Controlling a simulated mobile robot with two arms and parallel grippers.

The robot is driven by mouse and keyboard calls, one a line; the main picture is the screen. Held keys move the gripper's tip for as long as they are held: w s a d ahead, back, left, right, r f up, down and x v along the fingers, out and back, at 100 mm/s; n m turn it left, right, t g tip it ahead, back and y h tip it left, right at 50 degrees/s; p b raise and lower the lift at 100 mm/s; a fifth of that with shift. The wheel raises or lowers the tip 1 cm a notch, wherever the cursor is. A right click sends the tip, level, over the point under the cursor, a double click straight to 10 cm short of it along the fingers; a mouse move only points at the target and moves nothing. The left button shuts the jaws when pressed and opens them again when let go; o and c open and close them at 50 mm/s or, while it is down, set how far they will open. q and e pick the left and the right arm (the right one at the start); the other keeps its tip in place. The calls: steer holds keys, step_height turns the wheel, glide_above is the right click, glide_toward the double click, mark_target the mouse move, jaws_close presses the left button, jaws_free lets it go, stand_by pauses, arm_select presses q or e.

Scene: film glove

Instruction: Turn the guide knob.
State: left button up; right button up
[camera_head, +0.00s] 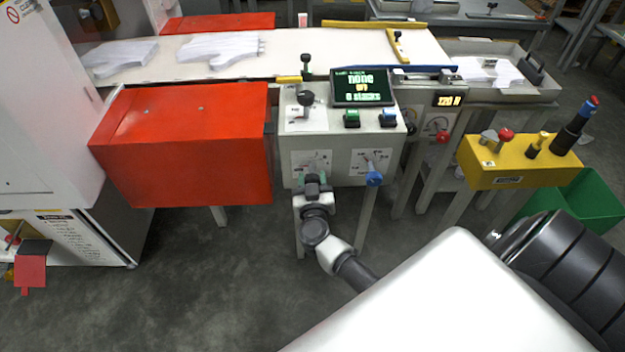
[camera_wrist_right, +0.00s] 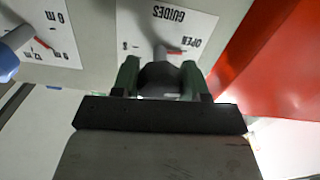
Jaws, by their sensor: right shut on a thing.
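The guide knob (camera_wrist_right: 160,78) is dark and round and sits on the grey control box (camera_head: 335,135), in front of a white label reading GUIDES and OPEN (camera_wrist_right: 165,22). My right gripper (camera_head: 313,180) reaches the front of the box. In the right wrist view its green fingers (camera_wrist_right: 160,82) stand on both sides of the knob and are shut on it. A red pointer mark (camera_wrist_right: 173,50) shows by the knob's shaft. In the head view the gripper hides most of the knob. My left gripper is in neither view.
A blue knob (camera_head: 373,179) stands close to the right on the same box. A red cover (camera_head: 190,145) is close on the left. A screen (camera_head: 362,87) and green and blue buttons are on top. A yellow box (camera_head: 515,165) is at right. The floor in front is clear.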

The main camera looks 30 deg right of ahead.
steer(key=m+p, duration=0.2)
steer(key=m, duration=0.2)
steer(key=shift+m, duration=0.3)
steer(key=m, duration=0.2)
steer(key=shift+m, duration=0.3)
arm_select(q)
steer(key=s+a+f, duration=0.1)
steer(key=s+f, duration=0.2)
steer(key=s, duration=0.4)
arm_select(e)
steer(key=m, duration=0.2)
steer(key=shift+m, duration=0.4)
steer(key=m, duration=0.3)
steer(key=shift+m, duration=0.3)
steer(key=m+b, duration=0.1)
steer(key=m, duration=0.2)
steer(key=shift+f+m, duration=0.1)
steer(key=shift+m, duration=0.2)
steer(key=m+b, duration=0.1)
steer(key=m, duration=0.2)
arm_select(q)
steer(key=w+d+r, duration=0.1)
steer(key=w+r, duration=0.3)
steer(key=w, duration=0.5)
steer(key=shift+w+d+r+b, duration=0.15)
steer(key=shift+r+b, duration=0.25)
steer(key=shift+b, duration=0.05)
arm_select(e)
steer(key=shift+m, duration=1.6)
